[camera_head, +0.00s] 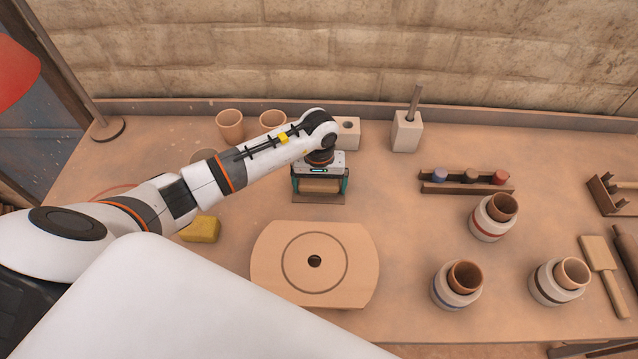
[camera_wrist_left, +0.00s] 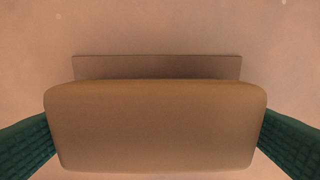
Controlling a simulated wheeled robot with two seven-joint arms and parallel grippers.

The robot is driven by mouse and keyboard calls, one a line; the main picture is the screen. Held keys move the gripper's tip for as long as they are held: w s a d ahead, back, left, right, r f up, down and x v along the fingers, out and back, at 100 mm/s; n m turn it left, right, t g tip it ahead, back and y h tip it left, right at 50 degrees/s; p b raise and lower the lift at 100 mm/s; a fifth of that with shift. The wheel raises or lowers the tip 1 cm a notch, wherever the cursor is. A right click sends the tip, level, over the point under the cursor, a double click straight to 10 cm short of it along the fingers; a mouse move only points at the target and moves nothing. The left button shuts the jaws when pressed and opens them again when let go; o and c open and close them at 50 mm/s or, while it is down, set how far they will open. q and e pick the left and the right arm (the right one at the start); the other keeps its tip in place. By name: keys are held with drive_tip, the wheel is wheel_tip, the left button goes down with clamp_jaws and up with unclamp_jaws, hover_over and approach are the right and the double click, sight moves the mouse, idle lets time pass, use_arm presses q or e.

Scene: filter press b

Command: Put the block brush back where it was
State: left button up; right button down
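The block brush (camera_head: 320,185) shows as a tan block with rounded corners between the fingers of my left gripper (camera_head: 320,184). In the left wrist view the block (camera_wrist_left: 155,125) fills the space between the two teal fingers, which meet its ends. The gripper points down at the back middle of the table. A flat brown rectangular plate (camera_head: 320,198) lies under the block; it also shows past the block's far edge in the left wrist view (camera_wrist_left: 155,67). Whether the block touches the plate cannot be told. My right gripper is not in view.
A round-holed board (camera_head: 350,285) lies in front. A yellow sponge (camera_head: 201,230) lies left. Two clay cups (camera_head: 230,125), a holed block (camera_head: 347,133) and a holder with a stick (camera_head: 406,133) stand behind. Jars (camera_head: 492,217) and a small rack (camera_head: 465,189) are right.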

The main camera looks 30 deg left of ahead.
use_arm(q)
drive_tip(key=shift+f, duration=0.15)
drive_tip(key=shift+a+r+p, duration=0.1)
drive_tip(key=shift+r+p, duration=0.25)
drive_tip(key=shift+p, duration=0.05)
wheel_tip(320, 180, up, 11)
drive_tip(key=shift+f+b, duration=0.15)
drive_tip(key=shift+b, duration=1)
drive_tip(key=shift+r, duration=0.6)
drive_tip(key=shift+f, duration=0.1)
